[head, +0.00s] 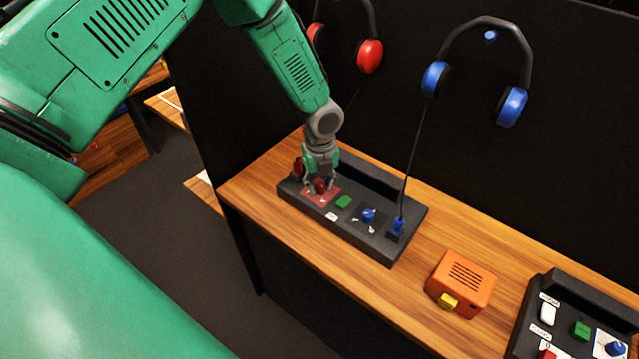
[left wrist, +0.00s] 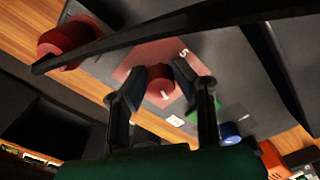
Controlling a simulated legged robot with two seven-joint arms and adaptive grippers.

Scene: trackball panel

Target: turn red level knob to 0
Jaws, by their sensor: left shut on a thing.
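The red knob (left wrist: 161,86) sits on a red plate (left wrist: 128,74) with white marks, and a white mark shows on the knob itself. In the head view the red plate (head: 325,197) is at the left part of the black panel (head: 365,236). My left gripper (left wrist: 160,78) reaches down over the knob, with one finger on each side, shut on it. In the head view my left gripper (head: 319,184) covers part of the knob. The exact level that the knob points to cannot be read. My right gripper is not in view.
A green button (head: 344,202), a blue knob (head: 368,215) and a blue plug (head: 398,226) with a cable are on the same panel. A red plug (left wrist: 62,44) is close to my gripper. An orange box (head: 461,283) and a second panel (head: 525,318) stand to the right. Headphones hang behind.

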